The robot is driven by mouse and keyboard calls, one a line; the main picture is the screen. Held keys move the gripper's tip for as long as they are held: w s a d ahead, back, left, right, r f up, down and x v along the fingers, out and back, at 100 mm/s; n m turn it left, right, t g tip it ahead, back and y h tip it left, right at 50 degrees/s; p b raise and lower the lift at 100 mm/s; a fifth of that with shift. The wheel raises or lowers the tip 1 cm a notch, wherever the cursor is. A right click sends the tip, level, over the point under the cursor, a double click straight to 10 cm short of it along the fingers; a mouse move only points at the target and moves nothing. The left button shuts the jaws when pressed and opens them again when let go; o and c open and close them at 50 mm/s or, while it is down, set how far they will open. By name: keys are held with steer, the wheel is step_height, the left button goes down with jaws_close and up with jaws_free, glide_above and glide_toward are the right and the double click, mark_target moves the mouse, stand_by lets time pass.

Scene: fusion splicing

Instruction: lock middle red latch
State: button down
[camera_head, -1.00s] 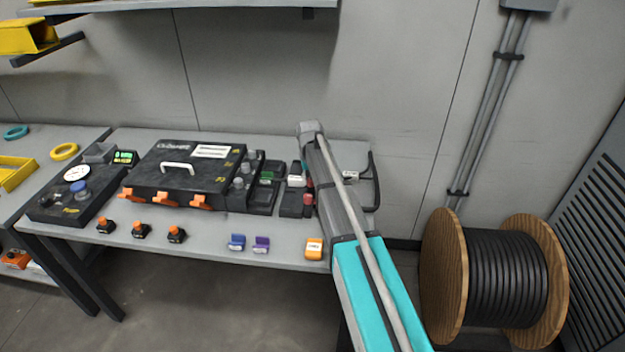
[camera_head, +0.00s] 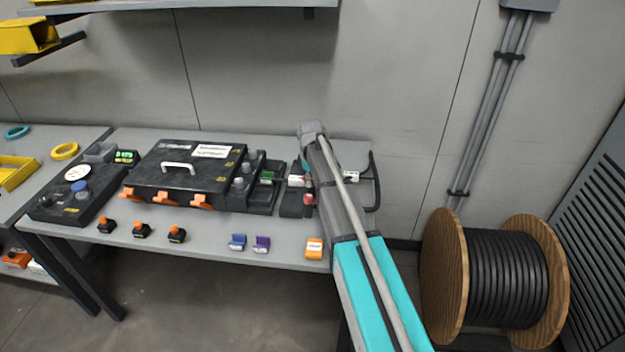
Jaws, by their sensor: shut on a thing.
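A red part (camera_head: 308,199), likely a red latch, shows on the dark device (camera_head: 291,205) at the right end of the bench, just left of my arm. I cannot tell whether it is the middle one or whether it is locked. My arm crosses in front of this device and hides much of it. My gripper is hidden behind my own arm links, so its fingers and what they touch do not show.
The grey bench (camera_head: 205,240) also holds a black case (camera_head: 180,180) with orange latches, a black gauge box (camera_head: 75,200), small orange-topped pieces, and blue, purple and orange blocks (camera_head: 314,248). A cable reel (camera_head: 505,280) stands on the floor at right.

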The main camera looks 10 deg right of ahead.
steer(key=shift+s+a+f+n, duration=0.1)
steer(key=shift+s+n, duration=0.25)
steer(key=shift+n, duration=0.45)
steer(key=c, duration=0.7)
jaws_free()
steer(key=o, duration=0.4)
steer(key=shift+w, duration=0.2)
steer(key=shift+c, duration=0.2)
steer(key=shift+w, duration=0.15)
